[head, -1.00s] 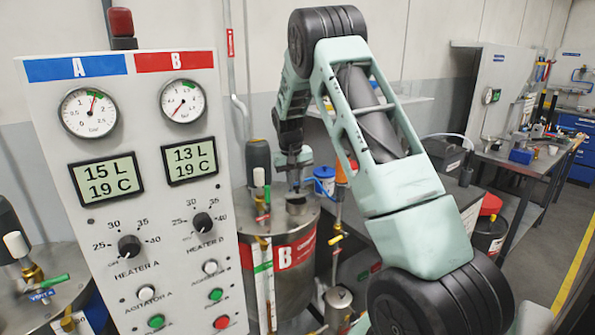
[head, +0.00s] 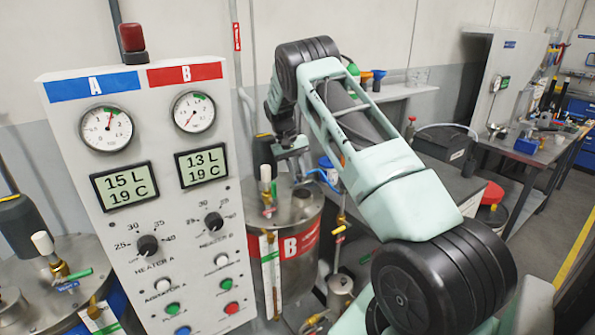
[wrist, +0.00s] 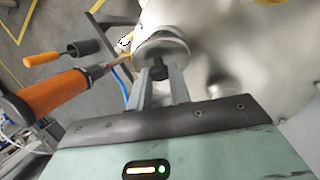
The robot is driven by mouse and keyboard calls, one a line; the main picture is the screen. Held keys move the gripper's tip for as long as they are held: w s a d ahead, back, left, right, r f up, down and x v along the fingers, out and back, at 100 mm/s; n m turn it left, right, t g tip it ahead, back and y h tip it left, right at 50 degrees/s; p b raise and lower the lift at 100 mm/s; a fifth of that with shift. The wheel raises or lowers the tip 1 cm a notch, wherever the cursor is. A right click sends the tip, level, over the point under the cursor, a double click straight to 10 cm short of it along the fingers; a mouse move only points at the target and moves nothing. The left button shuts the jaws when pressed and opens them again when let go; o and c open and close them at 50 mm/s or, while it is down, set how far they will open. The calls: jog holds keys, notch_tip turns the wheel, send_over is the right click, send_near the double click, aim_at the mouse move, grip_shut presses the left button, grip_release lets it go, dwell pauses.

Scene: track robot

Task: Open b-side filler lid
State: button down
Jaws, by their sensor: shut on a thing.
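The B tank (head: 300,245) is a steel drum with a red band marked B, right of the control panel. My gripper (head: 293,150) is above its top, pointing down. In the wrist view my gripper (wrist: 162,80) is shut, its two grey fingers on either side of the dark knob of the round metal filler lid (wrist: 162,48). A short round metal filler fitting (head: 302,191) shows below the gripper in the head view. I cannot tell there whether the lid is seated or lifted. The fingers hide part of the knob.
The control panel (head: 150,190) stands close on the left. A dark motor (head: 263,153) and a white-handled valve (head: 265,178) rise beside the gripper. A dark worktop is behind my arm.

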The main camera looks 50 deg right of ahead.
jog(key=c, duration=1.3)
grip_release()
jog(key=shift+w+r+b, duration=0.25)
jog(key=shift+r+b, duration=0.05)
jog(key=shift+r, duration=0.25)
jog(key=b+v, duration=0.2)
jog(key=v, duration=1.4)
jog(key=shift+a, duration=0.15)
jog(key=shift+r, duration=0.1)
